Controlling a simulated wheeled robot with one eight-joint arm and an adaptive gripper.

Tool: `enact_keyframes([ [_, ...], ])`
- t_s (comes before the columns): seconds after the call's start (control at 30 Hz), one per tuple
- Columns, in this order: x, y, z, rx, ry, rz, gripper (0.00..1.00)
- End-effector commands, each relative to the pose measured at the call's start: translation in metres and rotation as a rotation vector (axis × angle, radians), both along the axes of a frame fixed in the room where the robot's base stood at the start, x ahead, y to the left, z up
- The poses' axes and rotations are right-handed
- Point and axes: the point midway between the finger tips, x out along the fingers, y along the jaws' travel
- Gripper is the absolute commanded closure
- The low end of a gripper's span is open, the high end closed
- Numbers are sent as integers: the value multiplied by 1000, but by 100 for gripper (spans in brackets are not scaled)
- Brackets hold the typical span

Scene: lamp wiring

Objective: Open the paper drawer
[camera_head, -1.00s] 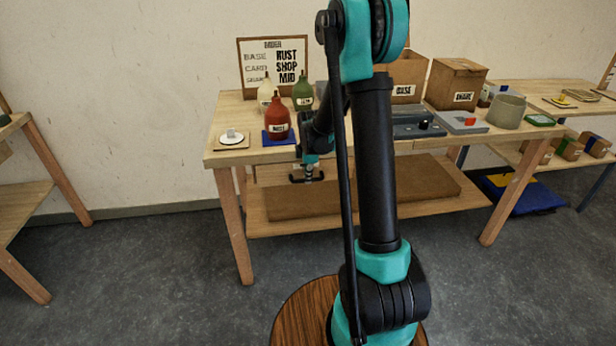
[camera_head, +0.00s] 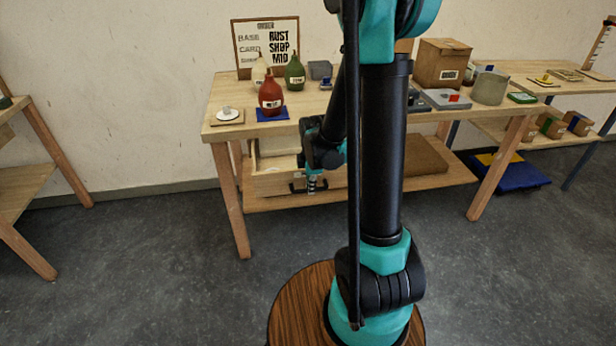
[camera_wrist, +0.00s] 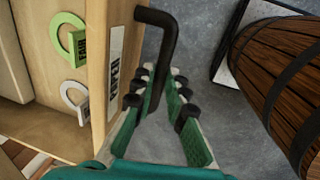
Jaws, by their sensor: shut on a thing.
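The paper drawer (camera_head: 280,182) is pulled out from under the table's left part, and its inside shows. In the wrist view its wooden front (camera_wrist: 97,60) carries a label reading PAPER (camera_wrist: 115,72). A black bar handle (camera_wrist: 168,32) stands out from that front. My gripper (camera_wrist: 161,88) is shut on the handle, its fingers either side of the bar. In the head view my gripper (camera_head: 312,186) is at the drawer front, partly covered by my arm. Inside the drawer lie a green ring tag (camera_wrist: 68,38) and a white ring tag (camera_wrist: 75,100).
The floor (camera_head: 150,250) before the table is clear on the left.

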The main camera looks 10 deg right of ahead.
Motion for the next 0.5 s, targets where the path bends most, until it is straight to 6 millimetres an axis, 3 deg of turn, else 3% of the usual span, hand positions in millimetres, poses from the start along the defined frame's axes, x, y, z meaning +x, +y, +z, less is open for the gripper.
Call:
enact_keyframes([
  [0.2,-16,0,0,0,0,0,100],
  [0.5,-19,0,0,0,0,0,100],
])
